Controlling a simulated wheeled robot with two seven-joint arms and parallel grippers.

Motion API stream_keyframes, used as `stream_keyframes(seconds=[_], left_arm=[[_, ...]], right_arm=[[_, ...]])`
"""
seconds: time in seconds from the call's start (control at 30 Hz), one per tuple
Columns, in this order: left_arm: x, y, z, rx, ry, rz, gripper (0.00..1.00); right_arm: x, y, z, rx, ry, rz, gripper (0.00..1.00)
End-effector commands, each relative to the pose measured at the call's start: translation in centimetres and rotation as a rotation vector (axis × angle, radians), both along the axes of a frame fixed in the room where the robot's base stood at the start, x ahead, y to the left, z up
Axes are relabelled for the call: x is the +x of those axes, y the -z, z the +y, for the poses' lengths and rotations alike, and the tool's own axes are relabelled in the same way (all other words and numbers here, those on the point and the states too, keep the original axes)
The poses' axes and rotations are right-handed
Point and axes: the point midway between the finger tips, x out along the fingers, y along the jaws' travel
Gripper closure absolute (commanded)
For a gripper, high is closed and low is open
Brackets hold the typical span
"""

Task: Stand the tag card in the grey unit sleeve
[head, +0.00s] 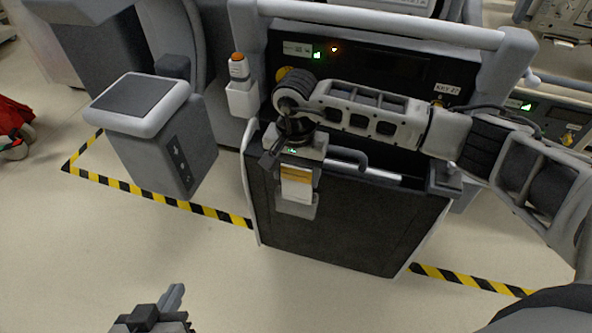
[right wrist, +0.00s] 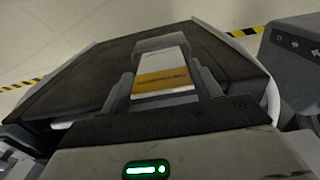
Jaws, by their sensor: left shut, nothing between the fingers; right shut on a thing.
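The tag card (head: 296,182) is white with an orange band and hangs below my right gripper (head: 298,165) at the cart's dark front. In the right wrist view the card (right wrist: 163,78) lies between the two grey fingers, which are shut on it. The grey unit sleeve (head: 297,209) shows around and below the card's lower end, and beyond the card in the right wrist view (right wrist: 166,42). I cannot tell how deep the card sits in it. My left gripper (head: 176,298) is shut and empty at the bottom of the head view, well apart from the cart.
The cart has a dark front panel (head: 350,235) and a grey top rail (head: 380,22). A light holder with an orange cap (head: 238,66) is at its left. A grey pedestal (head: 150,140) stands further left. The floor (head: 70,250) in front is clear, with striped tape.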

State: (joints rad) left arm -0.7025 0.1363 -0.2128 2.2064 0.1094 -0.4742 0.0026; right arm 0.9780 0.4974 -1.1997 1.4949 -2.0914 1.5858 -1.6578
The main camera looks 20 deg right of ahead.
Motion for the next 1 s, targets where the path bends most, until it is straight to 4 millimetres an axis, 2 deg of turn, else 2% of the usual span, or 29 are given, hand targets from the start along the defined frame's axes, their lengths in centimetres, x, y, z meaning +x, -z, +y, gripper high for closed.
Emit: stream_keyframes(seconds=[0.3,0.33,0.4,0.77,0.87,1.0], left_arm=[[0.0,-0.1,0.0,-0.003,-0.001,-0.004,1.0],[0.0,-0.1,0.0,-0.003,-0.001,-0.004,1.0],[0.0,-0.1,-0.1,-0.004,-0.001,-0.005,1.0],[0.1,-0.2,-0.1,-0.003,-0.001,-0.008,1.0],[0.1,-0.2,-0.1,-0.003,-0.001,-0.008,1.0],[0.1,0.0,-0.1,-0.003,-0.001,-0.005,1.0]], right_arm=[[0.0,0.2,0.0,0.0,0.0,0.0,0.7],[0.0,0.2,0.0,0.0,0.0,0.0,0.32],[0.0,0.2,0.0,0.0,0.0,0.0,0.12],[0.0,-0.2,0.0,0.0,0.0,-0.001,0.12],[0.1,-1.4,0.0,0.0,-0.001,-0.004,0.12],[0.1,-4.3,0.0,0.001,-0.001,-0.006,0.12]])
